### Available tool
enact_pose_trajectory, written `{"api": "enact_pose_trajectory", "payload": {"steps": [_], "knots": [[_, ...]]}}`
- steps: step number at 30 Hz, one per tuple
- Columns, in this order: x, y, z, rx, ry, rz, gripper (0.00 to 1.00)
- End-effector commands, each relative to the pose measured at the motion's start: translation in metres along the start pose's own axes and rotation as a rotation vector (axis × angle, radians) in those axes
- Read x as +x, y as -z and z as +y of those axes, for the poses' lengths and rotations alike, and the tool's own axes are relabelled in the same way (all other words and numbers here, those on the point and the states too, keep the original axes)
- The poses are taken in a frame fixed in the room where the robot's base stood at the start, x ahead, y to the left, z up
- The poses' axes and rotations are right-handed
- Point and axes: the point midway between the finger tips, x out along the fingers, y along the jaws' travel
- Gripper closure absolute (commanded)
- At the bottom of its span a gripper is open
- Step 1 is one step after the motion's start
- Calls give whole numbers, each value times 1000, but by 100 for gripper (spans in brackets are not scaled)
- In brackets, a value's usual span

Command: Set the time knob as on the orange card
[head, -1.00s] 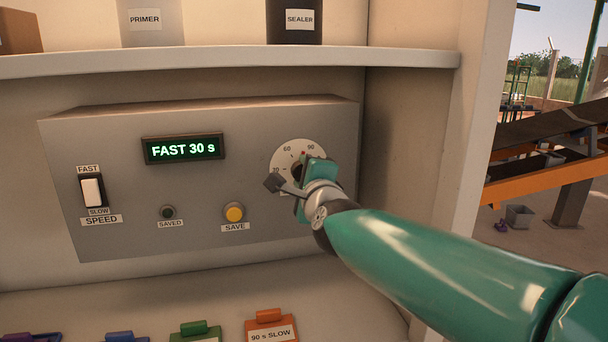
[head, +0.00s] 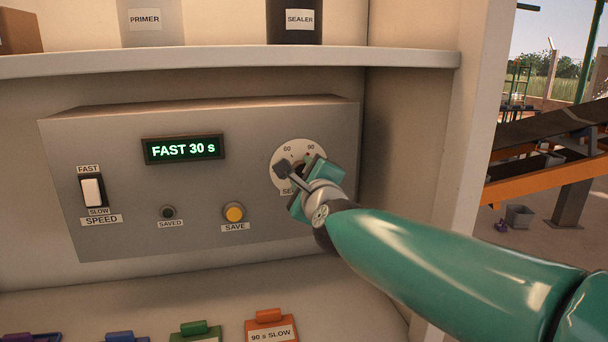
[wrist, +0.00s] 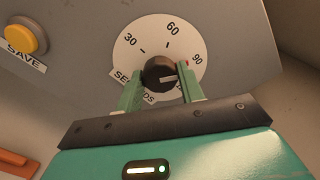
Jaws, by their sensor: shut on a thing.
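The dark round time knob (wrist: 158,74) sits on a white dial (wrist: 130,50) marked 30, 60 and 90. A further mark is partly hidden by a finger. My gripper (wrist: 160,84) is shut on the knob, one green finger on each side. A pale line on the knob points right in the wrist view, and a small red mark shows near the right finger's tip. In the head view my gripper (head: 307,172) covers much of the dial (head: 287,152). The display (head: 184,148) reads FAST 30 s. The orange card (head: 271,331) reads 90 s SLOW.
The panel (head: 130,230) also holds a speed switch (head: 92,192), a dark SAVED lamp (head: 168,212) and a yellow SAVE button (head: 234,212). Green (head: 194,331) and blue (head: 126,337) cards lie below. A shelf (head: 230,60) with containers runs above; a wall stands right.

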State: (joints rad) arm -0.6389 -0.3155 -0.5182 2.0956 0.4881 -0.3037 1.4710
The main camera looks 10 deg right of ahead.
Motion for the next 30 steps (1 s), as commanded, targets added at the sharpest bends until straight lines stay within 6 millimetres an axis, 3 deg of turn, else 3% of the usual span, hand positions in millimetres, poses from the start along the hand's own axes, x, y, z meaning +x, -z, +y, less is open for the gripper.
{"api": "enact_pose_trajectory", "payload": {"steps": [1,2,4,5,17,30], "knots": [[0,-1,0,-1,1,-1,85],[0,-1,0,-1,1,-1,56],[0,-1,0,-1,1,-1,42],[0,-1,0,-1,1,-1,40],[-8,0,-2,1,3,0,40],[-88,1,-2,0,6,1,40]]}}
